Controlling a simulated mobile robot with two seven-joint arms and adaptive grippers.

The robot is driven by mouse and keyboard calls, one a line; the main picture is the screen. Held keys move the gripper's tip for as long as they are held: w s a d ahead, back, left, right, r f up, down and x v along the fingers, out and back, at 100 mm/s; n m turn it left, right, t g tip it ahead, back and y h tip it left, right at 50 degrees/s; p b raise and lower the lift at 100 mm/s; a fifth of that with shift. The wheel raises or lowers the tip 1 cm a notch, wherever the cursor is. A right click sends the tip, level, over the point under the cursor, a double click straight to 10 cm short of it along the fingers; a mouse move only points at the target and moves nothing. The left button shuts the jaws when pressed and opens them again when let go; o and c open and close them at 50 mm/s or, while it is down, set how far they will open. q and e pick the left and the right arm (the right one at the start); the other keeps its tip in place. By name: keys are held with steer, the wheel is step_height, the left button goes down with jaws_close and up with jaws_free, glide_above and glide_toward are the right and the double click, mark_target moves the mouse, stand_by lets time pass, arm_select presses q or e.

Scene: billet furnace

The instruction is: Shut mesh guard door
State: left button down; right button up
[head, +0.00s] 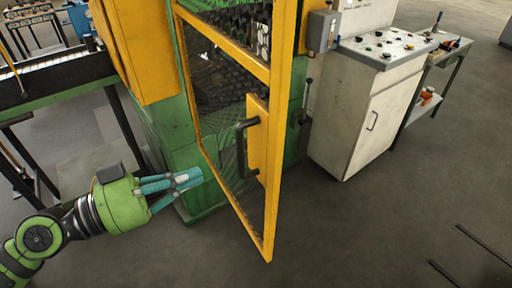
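The mesh guard door (267,190) has a yellow frame with dark mesh and stands open, swung out from the green and yellow machine. Its free edge and lower corner reach out over the floor toward me. A black bar handle (240,150) sits on a yellow plate on the door. My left gripper (190,178) is at the left of the door, near its lower left edge and in front of the machine's green base. Its teal fingers come together at the tips, with nothing seen between them. I cannot tell whether it touches the door. My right gripper is out of view.
A pale control cabinet (362,115) with buttons on top stands right of the door. A grey latch box (322,30) is on the machine's post. A workbench (440,52) is behind right. A green-framed conveyor (60,100) is at the left. Floor at front right is mostly clear.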

mark_target(269, 147)
arm_select(q)
steer(key=p+x, duration=0.3)
steer(key=x, duration=0.1)
steer(key=p+x, duration=0.6)
steer(key=x, duration=0.1)
steer(key=shift+w+d+r, duration=0.1)
steer(key=shift+d+r, duration=0.15)
steer(key=shift+d, duration=0.1)
steer(key=shift+w+d+f+p, duration=0.25)
steer(key=shift+d+p, duration=0.15)
steer(key=shift+d, duration=0.05)
steer(key=shift+d, duration=0.1)
